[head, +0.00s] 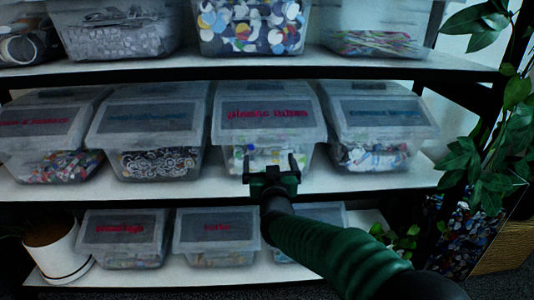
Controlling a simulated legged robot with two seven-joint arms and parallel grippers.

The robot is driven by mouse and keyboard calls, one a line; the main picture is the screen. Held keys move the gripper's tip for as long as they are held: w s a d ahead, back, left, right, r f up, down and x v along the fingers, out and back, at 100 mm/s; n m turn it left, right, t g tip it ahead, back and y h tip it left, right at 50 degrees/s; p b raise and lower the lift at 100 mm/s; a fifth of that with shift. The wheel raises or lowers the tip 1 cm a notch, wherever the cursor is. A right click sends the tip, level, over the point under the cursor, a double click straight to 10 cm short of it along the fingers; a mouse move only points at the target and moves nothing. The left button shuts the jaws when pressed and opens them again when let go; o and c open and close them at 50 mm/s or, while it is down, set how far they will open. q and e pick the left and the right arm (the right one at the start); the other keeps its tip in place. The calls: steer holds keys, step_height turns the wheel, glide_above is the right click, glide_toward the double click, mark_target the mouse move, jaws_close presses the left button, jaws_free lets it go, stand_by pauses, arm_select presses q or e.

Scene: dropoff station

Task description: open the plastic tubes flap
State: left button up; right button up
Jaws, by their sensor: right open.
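The plastic tubes bin (268,135) is a clear box on the middle shelf, with red lettering on its sloped front flap (265,113). The flap is down over the bin's front. My right gripper (272,164) is open in front of the bin's lower front, below the flap's front edge. It looks empty, and I cannot tell whether it touches the bin. Its dark green arm comes in from the lower right. Part of the bin's lower front is hidden behind the gripper. My left gripper is not in view.
Similar lidded bins flank it on the middle shelf: one with blue lettering (379,118) at right and one with dark swirled contents (150,130) at left. More bins fill the upper and lower shelves. A white pot (62,255) stands lower left; a leafy plant (492,150) is at right.

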steer(key=w, duration=0.7)
steer(key=shift+w+d, duration=0.1)
steer(key=shift+d, duration=0.6)
steer(key=c, duration=0.7)
steer(key=shift+a, duration=0.15)
steer(key=c, duration=1.2)
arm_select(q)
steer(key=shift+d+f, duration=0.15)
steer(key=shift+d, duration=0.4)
arm_select(e)
jaws_close()
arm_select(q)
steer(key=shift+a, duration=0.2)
arm_select(e)
steer(key=shift+a, duration=0.15)
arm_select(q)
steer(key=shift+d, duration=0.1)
